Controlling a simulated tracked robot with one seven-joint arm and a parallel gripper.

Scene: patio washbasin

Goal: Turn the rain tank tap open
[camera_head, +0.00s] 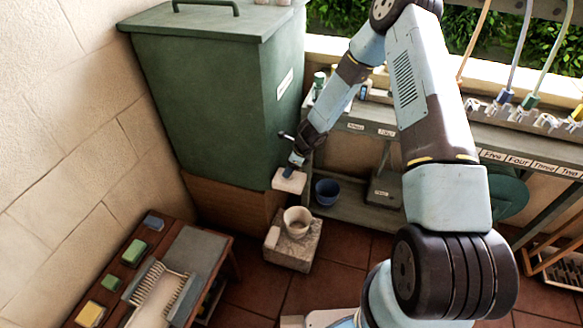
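The rain tank (205,95) is a large dark green box with a lid, standing on a wooden base at the left back. A small dark part that looks like its tap (286,136) sticks out at the tank's lower right edge, just left of my forearm. How far it is turned cannot be made out.
A pale cup (297,221) stands on a stone block (292,246) below my gripper. A blue bowl (327,191) sits on the lower shelf to the right. A low wooden bench (217,268) with a rack and sponges is at lower left. A labelled shelf with hoses is at right.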

